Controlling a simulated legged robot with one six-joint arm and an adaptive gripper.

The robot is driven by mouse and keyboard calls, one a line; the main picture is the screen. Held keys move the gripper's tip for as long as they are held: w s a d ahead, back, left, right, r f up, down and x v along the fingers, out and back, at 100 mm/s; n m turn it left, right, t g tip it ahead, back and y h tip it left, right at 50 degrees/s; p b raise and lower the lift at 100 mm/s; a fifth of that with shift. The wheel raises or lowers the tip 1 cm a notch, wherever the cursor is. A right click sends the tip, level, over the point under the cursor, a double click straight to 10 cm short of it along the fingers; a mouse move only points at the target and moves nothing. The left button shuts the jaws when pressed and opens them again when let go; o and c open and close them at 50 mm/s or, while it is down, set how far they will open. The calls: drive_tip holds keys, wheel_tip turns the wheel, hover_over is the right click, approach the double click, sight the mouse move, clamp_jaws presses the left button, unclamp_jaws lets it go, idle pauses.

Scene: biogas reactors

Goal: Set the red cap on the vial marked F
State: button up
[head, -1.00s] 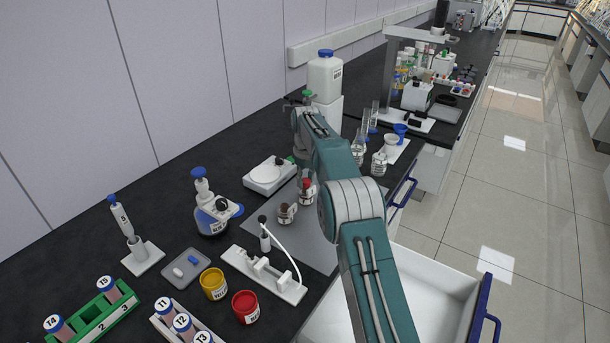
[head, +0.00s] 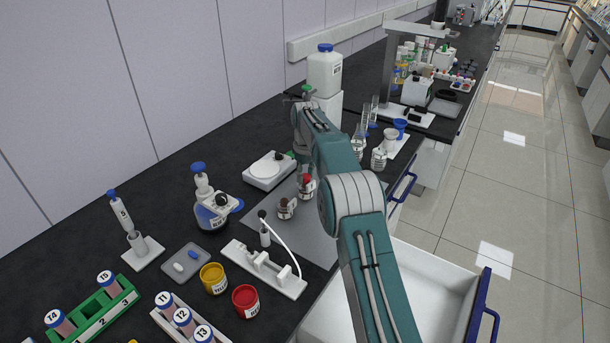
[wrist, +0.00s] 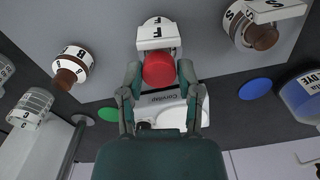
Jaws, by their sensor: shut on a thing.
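The red cap (wrist: 158,69) is between the fingertips of my gripper (wrist: 159,76), which is shut on it. The vial marked F (wrist: 158,22) is directly beyond the cap in the wrist view, in line with it. In the head view the red cap (head: 306,181) shows beside my arm, over a small vial on the grey mat; my gripper is mostly hidden there.
A vial marked S (wrist: 242,24) and a vial marked B (wrist: 76,58) stand on either side. A white balance (head: 268,170) and a blue-capped dye bottle (head: 210,212) are nearby. A yellow jar (head: 213,279) and a red jar (head: 246,300) stand nearer. An open drawer (head: 430,290) lies below the bench.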

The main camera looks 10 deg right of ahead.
drive_tip(key=shift+f, duration=0.75)
idle(0.9)
drive_tip(key=o, duration=0.8)
drive_tip(key=shift+c, duration=0.2)
drive_tip(key=shift+o, duration=1)
drive_tip(key=shift+r, duration=0.15)
drive_tip(key=shift+r, duration=3.4)
drive_tip(key=shift+r, duration=0.1)
